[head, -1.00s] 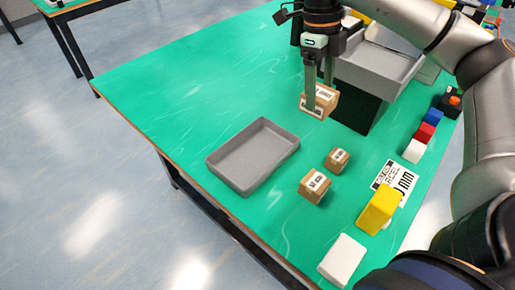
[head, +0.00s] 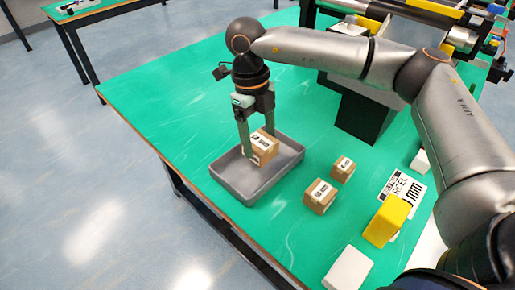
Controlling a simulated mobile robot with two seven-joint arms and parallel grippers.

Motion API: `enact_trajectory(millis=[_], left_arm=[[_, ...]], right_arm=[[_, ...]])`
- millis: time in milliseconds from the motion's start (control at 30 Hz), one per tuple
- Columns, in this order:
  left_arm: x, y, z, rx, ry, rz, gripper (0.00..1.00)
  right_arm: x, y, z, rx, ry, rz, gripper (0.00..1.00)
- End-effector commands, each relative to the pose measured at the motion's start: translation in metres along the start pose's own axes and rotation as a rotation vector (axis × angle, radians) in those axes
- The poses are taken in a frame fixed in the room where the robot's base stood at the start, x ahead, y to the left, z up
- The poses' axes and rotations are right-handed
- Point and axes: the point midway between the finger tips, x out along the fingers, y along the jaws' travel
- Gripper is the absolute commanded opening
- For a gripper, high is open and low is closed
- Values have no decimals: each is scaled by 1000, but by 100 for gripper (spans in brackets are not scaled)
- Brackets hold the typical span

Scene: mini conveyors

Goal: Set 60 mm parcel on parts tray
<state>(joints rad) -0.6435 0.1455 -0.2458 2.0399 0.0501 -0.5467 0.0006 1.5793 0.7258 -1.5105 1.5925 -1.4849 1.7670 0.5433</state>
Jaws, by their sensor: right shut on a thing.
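A cardboard parcel (head: 265,146) with a printed label is held in my right gripper (head: 258,150). The gripper points down and is shut on it. The parcel is over the back part of the grey parts tray (head: 256,188); I cannot tell whether it touches the tray floor. The tray is otherwise empty. Two other cardboard parcels stand on the green table right of the tray: a larger one (head: 320,197) and a smaller one (head: 343,169). The size print on the labels is too small to read. My left gripper is not in view.
A yellow block (head: 386,221) stands partly over a printed parcel card (head: 405,192). A white block (head: 347,269) lies at the front. A dark conveyor stand (head: 366,115) is behind, under my right arm. The green table (head: 165,95) is clear left of the tray.

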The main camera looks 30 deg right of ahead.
Motion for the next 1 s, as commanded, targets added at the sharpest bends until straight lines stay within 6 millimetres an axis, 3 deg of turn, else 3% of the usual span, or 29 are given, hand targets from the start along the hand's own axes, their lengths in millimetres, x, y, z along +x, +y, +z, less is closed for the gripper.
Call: enact_trajectory(millis=[233,600,633,833,1000], left_arm=[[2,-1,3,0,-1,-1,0],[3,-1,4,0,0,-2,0],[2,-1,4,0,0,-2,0],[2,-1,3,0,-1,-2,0],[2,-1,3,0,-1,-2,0]], right_arm=[[34,3,7,1,1,0,14],[39,3,8,0,0,0,14],[38,3,8,0,0,0,76],[38,3,8,0,0,0,99],[37,3,8,0,0,0,100]])
